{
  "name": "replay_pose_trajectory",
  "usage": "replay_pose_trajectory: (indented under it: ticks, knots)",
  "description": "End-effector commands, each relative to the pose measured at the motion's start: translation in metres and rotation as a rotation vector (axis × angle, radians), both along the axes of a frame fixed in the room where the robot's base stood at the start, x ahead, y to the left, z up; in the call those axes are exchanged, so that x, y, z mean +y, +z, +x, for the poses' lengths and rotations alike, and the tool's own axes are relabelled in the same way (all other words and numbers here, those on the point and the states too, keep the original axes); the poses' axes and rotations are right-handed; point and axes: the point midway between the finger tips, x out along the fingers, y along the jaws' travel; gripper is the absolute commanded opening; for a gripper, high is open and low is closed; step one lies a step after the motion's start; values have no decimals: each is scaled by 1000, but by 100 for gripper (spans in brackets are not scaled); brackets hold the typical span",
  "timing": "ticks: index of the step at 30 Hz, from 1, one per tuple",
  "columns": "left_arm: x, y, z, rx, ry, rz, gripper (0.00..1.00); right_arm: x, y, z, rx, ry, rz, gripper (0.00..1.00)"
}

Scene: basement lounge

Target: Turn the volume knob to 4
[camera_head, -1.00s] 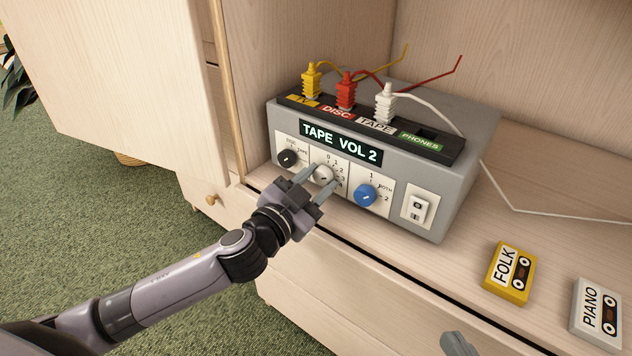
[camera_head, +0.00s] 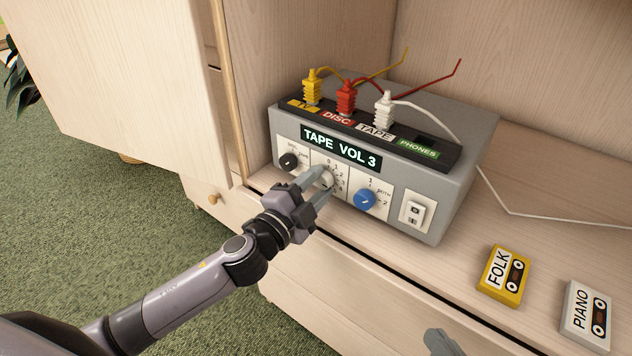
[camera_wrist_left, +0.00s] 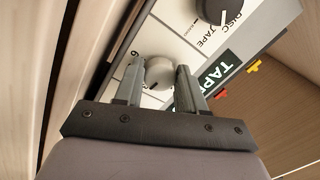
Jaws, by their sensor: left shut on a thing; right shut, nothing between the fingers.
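The grey amplifier box (camera_head: 460,190) stands on the wooden shelf. Its display (camera_head: 341,147) reads "TAPE VOL 3". The white volume knob (camera_head: 326,181) is on the front panel, with a number scale around it. My left gripper (camera_head: 320,185) is shut on this knob, one finger on each side, partly hiding it. In the left wrist view the knob (camera_wrist_left: 158,73) sits between the two fingers. My right gripper (camera_head: 440,343) shows only as a grey tip at the bottom edge, shut and empty, away from the box.
A black selector knob (camera_head: 289,161) and a blue knob (camera_head: 364,198) flank the volume knob. A switch (camera_head: 415,212) is at right. Yellow, red and white (camera_head: 384,108) plugs with cables stand on top. FOLK (camera_head: 503,275) and PIANO (camera_head: 587,315) cassettes lie on the shelf. A cabinet door stands at left.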

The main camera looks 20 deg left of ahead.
Motion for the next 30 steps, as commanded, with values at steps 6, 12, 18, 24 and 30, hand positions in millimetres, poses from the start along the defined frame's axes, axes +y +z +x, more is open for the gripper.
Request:
replay_pose_trajectory:
  ticks: [6,12,18,24,30]
  knots:
    - [0,2,0,-59,0,159,9,2,7,4,-1,-2,11,0]
    - [0,1,0,-96,0,265,9,1,7,4,-3,-7,-5,0]
    - [0,1,0,-118,0,325,9,-2,4,1,6,-11,-19,0]
    - [0,1,0,-127,-1,347,9,-4,0,-2,13,-13,-27,0]
    - [0,1,0,-128,-2,348,9,-5,0,-2,13,-12,-27,0]
